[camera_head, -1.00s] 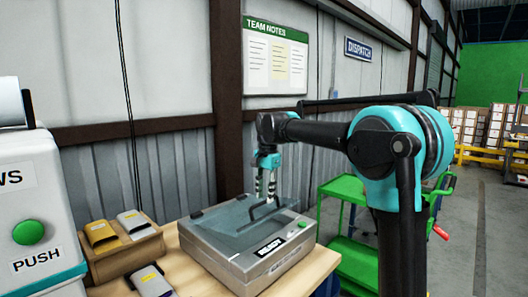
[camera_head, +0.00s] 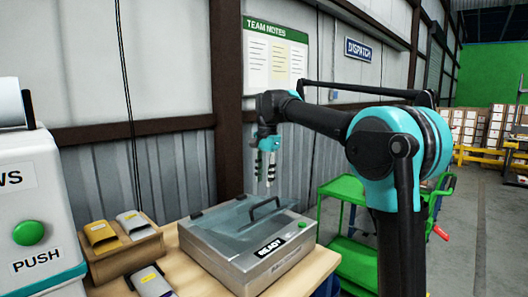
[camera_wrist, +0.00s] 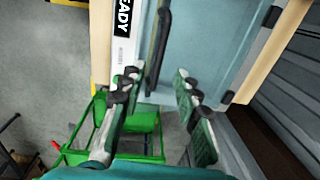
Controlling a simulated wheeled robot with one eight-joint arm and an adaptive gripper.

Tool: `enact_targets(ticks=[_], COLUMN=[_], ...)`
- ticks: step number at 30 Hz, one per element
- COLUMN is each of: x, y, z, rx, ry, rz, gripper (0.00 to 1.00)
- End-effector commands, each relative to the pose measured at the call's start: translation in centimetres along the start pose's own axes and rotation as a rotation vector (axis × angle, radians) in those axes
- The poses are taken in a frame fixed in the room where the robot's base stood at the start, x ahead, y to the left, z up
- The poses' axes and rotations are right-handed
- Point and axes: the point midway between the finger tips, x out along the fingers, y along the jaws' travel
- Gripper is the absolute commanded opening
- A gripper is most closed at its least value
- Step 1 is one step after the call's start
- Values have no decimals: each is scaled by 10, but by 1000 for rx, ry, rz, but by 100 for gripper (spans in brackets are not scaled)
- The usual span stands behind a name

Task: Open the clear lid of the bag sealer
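The bag sealer (camera_head: 250,269) is a grey box on the wooden table, with a READY label on its front. In the wrist view, my gripper's fingers (camera_wrist: 157,82) are spread apart with nothing held. The handle (camera_wrist: 158,48) appears there just beyond the fingertips, nearer the left finger, with the bluish lid (camera_wrist: 205,50) to its right.
A wooden holder (camera_head: 128,250) with several packets stands left of the sealer. A white machine (camera_head: 35,200) with a green push button is at far left. A green cart (camera_head: 350,262) stands right of the table. The wall is close behind.

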Motion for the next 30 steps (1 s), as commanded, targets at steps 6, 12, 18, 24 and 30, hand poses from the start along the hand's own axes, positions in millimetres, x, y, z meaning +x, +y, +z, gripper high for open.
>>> enact_targets(ticks=[6,12,18,24,30], x=[-14,-27,-39,-52,-64], y=[-2,-3,-4,-6,-7], z=[0,0,0,0,0], rx=[0,0,0,0,0], ry=[0,0,0,0,0], rz=[0,0,0,0,0], gripper=[32,32,32,32,32])
